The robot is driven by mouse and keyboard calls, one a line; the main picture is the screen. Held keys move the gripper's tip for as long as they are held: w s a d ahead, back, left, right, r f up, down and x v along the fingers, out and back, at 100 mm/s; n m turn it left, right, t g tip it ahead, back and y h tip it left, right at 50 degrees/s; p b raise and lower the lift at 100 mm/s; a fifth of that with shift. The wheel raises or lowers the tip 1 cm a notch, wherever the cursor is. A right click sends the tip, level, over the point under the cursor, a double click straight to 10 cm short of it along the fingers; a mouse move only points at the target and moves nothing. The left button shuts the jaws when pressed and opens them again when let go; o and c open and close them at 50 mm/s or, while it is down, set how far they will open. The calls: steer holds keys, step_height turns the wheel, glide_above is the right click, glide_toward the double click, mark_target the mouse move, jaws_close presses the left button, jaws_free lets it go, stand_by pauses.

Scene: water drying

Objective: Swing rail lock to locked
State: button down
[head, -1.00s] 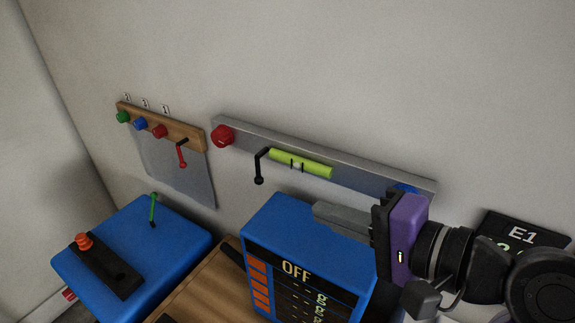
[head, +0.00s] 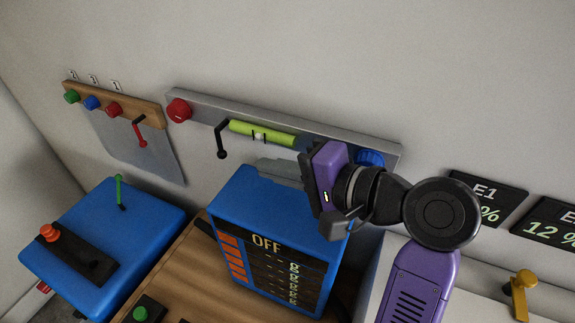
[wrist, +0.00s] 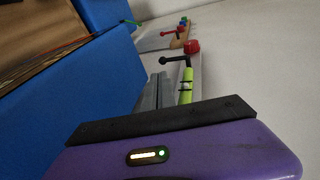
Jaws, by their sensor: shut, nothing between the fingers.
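A grey rail (head: 335,138) is fixed to the wall, with a red knob (head: 179,110) at its left end and a blue knob (head: 369,158) near its right. A black lever (head: 221,141) hangs down from the rail beside a yellow-green level vial (head: 262,132). The lever and vial also show in the wrist view, the lever (wrist: 176,61) just beyond my fingertips. My gripper (head: 262,166) is shut and empty. Its grey fingers are below the vial, right of the lever, above the blue box, and apparently apart from the lever. The wrist view also shows the shut fingers (wrist: 158,82).
A blue box with an OFF panel (head: 268,243) stands close below my gripper. At left are a wooden strip (head: 150,112) with coloured knobs and a red lever (head: 140,134), and a blue case (head: 158,215) with a green lever (head: 120,192). The wall above the rail is clear.

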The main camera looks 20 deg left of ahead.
mark_target(224, 153)
steer(key=x, duration=0.2)
steer(key=p+x, duration=0.1)
steer(key=x, duration=0.2)
steer(key=r+x, duration=0.1)
steer(key=x, duration=0.2)
steer(key=shift+a+p, duration=0.2)
steer(key=shift+p, duration=0.15)
